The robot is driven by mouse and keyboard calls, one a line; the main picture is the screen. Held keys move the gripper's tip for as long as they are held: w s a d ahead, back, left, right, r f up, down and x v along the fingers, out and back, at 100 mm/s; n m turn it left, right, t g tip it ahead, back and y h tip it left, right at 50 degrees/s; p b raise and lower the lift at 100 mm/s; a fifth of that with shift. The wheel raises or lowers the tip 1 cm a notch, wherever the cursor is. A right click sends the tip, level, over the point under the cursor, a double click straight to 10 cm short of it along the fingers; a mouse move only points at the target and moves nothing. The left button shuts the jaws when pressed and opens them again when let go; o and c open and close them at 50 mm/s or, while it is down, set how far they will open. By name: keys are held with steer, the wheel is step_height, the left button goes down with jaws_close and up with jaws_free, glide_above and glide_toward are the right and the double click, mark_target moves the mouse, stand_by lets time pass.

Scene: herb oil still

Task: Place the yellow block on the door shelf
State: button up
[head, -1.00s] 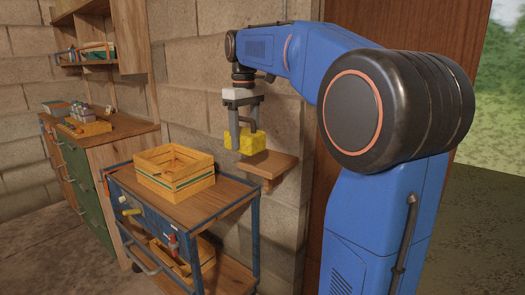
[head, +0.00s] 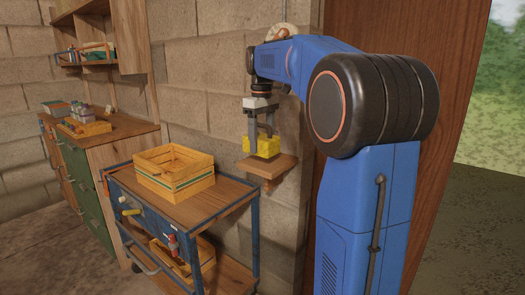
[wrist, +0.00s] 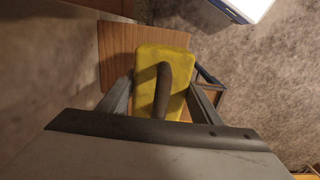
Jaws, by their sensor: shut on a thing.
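The yellow block (head: 263,146) is between the fingers of my gripper (head: 261,148), which is shut on it. It also fills the middle of the wrist view (wrist: 161,72), with a dark curved handle on top. The door shelf (head: 277,166) is a small wooden board on the wall beside the doorway. The block is over the shelf, and in the wrist view the shelf board (wrist: 115,52) shows beneath and left of it. The block is at or just above the board; I cannot tell whether it touches.
A blue-framed cart (head: 196,213) stands left of the shelf with a wooden crate (head: 178,189) on top. A workbench (head: 120,142) is further left, with a wall shelf (head: 92,62) above it. The doorway opens at the right.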

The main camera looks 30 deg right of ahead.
steer(key=shift+d+f, duration=0.2)
steer(key=shift+f, duration=1.45)
steer(key=shift+w+f, duration=0.1)
steer(key=shift+f, duration=0.05)
steer(key=o, duration=1.4)
step_height(320, 180, up, 12)
steer(key=shift+r, duration=0.1)
steer(key=shift+a, duration=0.1)
